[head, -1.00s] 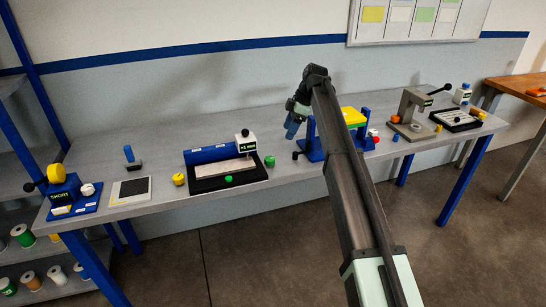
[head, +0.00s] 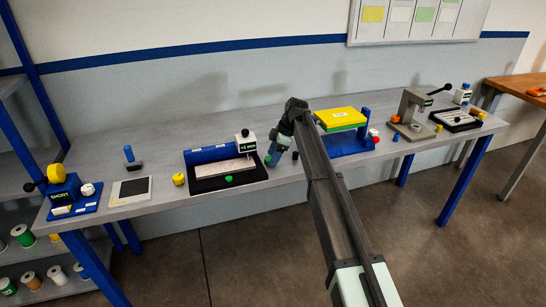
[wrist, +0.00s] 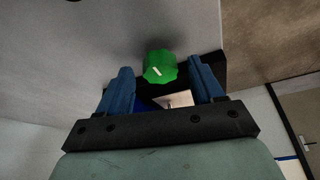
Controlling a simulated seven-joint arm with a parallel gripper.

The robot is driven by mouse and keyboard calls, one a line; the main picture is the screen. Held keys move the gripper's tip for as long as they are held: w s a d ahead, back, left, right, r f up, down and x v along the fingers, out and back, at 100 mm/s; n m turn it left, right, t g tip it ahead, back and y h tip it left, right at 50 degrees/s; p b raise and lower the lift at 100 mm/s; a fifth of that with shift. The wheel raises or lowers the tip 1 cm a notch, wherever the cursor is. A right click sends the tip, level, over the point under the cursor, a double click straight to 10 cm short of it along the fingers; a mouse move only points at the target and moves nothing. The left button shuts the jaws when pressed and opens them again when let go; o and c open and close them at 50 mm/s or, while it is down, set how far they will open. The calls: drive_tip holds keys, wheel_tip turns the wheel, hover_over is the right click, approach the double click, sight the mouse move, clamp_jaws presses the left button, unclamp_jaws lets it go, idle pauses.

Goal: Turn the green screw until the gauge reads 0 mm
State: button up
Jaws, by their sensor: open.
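Another green knob (head: 229,179) sits on the bath's front edge. The gauge (head: 246,145), a white block with a black ball on top, appears to read +1 mm.
A yellow knob (head: 179,179) is left of the bath. A blue stand with a yellow and green top (head: 340,119) is close on the right. A black-and-white plate (head: 131,190) and a blue fixture marked SHORT (head: 62,192) are farther left.

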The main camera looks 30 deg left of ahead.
drive_tip(key=shift+s+a+f, duration=0.1)
drive_tip(key=shift+a+f, duration=0.05)
drive_tip(key=shift+f, duration=0.25)
drive_tip(key=shift+c, duration=0.5)
drive_tip(key=c, duration=1)
drive_tip(key=shift+o, duration=0.2)
drive_tip(key=shift+s+m+t, duration=0.15)
drive_tip(key=shift+m+t, duration=0.25)
drive_tip(key=shift+m, duration=0.7)
drive_tip(key=shift+m+t, duration=0.3)
drive_tip(key=shift+m, duration=0.6)
drive_tip(key=o, duration=1.1)
drive_tip(key=shift+y, duration=0.3)
drive_tip(key=shift+c, duration=0.2)
